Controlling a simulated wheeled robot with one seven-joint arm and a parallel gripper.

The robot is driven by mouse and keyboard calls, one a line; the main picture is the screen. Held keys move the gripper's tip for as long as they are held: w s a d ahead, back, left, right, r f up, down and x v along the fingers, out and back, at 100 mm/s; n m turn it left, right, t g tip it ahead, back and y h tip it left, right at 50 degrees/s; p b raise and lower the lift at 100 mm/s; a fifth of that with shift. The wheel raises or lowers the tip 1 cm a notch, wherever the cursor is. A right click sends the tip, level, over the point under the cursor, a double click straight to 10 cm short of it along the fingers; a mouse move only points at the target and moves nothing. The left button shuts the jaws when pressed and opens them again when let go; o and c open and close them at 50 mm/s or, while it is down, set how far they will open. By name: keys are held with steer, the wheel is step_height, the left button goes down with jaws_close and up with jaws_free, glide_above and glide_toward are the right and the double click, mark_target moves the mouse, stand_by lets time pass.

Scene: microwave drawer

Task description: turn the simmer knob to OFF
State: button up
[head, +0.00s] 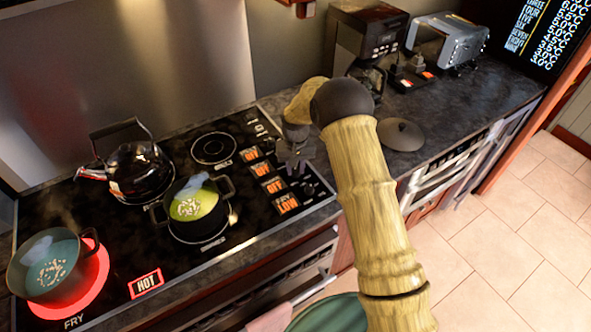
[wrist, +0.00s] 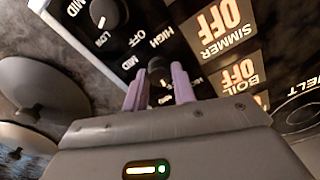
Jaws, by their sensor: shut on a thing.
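The simmer knob (wrist: 156,66) is a small dark knob on the black stove panel. It sits between the purple fingers of my gripper (wrist: 157,82) in the wrist view, and the gripper is shut on it. Its lower part is hidden. The simmer display (wrist: 216,28) beside it is lit orange and reads OFF. In the head view my gripper (head: 295,160) points down at the right end of the stovetop and covers the knob. The matching simmer display (head: 274,186) also reads OFF there.
Another knob (wrist: 108,14) is close by, and the fry display (head: 288,204) reads LOW. A pot of green soup (head: 205,225), a kettle (head: 135,170) and a pot on a glowing red burner (head: 85,290) stand left. A lid (head: 400,135) lies right.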

mark_target(296, 170)
steer(key=shift+a+r+n, duration=0.1)
steer(key=shift+n, duration=0.7)
steer(key=shift+w, duration=0.1)
steer(key=o, duration=1)
step_height(296, 170, up, 17)
steer(key=b, duration=0.3)
steer(key=shift+r+b, duration=0.15)
steer(key=shift+b, duration=0.15)
